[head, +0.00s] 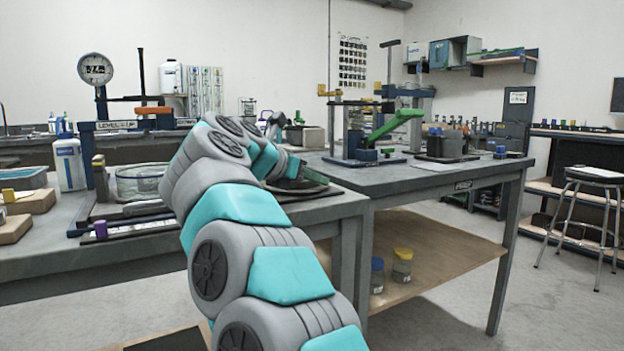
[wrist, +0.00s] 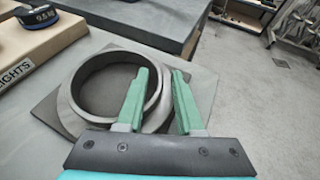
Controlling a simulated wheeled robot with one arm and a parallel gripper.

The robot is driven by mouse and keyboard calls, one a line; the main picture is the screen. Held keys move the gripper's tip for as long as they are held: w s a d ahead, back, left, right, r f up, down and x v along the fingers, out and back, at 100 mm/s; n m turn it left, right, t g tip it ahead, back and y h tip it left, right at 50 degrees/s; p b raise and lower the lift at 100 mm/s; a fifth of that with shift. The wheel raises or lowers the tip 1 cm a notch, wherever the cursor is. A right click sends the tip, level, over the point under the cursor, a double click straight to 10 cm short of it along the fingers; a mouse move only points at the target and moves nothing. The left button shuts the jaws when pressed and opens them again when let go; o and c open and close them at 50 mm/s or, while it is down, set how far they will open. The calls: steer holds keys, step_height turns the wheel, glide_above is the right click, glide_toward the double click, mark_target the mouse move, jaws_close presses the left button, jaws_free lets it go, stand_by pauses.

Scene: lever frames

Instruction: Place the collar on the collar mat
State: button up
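The collar (wrist: 66,105) is a thick grey ring in the wrist view. It lies flat, or nearly so, over a dark square mat (wrist: 42,110), whose corners show past the ring. My gripper (wrist: 160,82) has two green fingers at the right side of the collar. The left finger is over the ring's opening and the right finger is outside it, with the ring wall between them. Whether the fingers press on the wall cannot be told. In the head view my gripper (head: 312,176) is low over the bench edge, and my arm hides most of the collar's area.
A wooden board (wrist: 45,42) marked with "WEIGHTS" lettering, with a dark weight (wrist: 37,15) on it, lies left of the collar. Another grey bench (head: 400,178) with a green-levered device (head: 398,125) stands to the right. Open floor lies beyond the bench edge.

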steer(key=shift+r, duration=0.25)
steer(key=v, duration=1.2)
